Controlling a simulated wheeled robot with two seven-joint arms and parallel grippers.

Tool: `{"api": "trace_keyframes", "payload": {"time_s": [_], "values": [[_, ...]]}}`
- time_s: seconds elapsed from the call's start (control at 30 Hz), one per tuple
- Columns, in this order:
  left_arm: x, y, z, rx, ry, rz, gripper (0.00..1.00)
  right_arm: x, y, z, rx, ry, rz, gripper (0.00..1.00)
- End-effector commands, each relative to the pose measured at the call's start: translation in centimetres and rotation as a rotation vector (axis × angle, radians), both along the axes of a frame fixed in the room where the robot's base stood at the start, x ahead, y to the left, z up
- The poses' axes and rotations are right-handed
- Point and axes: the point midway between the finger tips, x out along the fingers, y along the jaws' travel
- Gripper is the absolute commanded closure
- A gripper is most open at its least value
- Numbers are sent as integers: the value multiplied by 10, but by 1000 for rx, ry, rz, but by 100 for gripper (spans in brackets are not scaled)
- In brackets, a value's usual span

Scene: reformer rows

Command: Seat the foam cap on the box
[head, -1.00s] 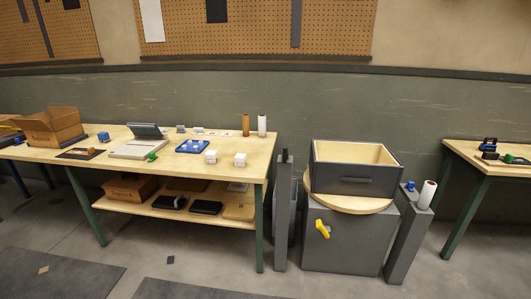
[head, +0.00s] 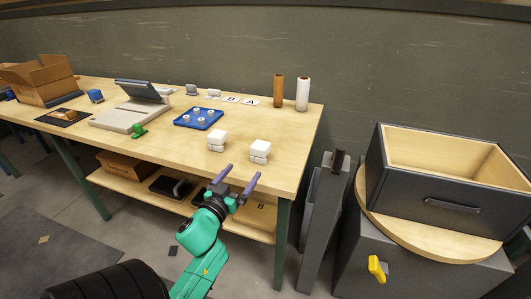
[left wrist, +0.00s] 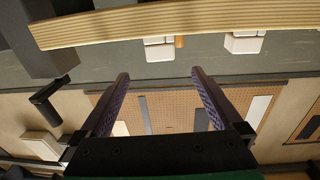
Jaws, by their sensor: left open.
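Two white block-shaped things stand near the table's front right: one on the left (head: 217,138) and one on the right (head: 260,149). Each shows a wider top piece over a lower part with a dark seam; I cannot tell which is foam cap or box. They also show partly, upside down, in the left wrist view, at left (left wrist: 158,50) and right (left wrist: 243,43). My left gripper (head: 238,179) is open and empty, just off the table's front edge, on the near side of both white things and apart from them. My right gripper is out of view.
The table (head: 150,158) holds a blue tray (head: 181,122) with white pieces, a brown roll (head: 278,90), a white roll (head: 303,94) and an open cardboard box (head: 45,92). A grey drawer unit (head: 420,192) stands at right. The table's front edge lies close to my gripper.

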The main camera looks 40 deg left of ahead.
Motion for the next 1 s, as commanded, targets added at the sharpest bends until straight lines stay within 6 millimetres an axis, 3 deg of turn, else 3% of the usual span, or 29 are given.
{"api": "trace_keyframes", "payload": {"time_s": [0.1,0.3,0.47,0.63,0.9,0.93,1.0], "values": [[26,7,4,2,-5,-1,0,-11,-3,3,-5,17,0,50],[73,21,3,-1,-1,0,0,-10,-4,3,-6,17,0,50],[93,26,3,-1,1,1,0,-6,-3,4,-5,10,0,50],[125,35,4,-2,0,0,0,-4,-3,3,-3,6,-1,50],[135,37,3,-3,3,0,0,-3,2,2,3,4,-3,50],[135,37,3,-3,3,0,4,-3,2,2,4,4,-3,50],[135,37,3,-3,3,0,31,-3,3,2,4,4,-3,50]]}}
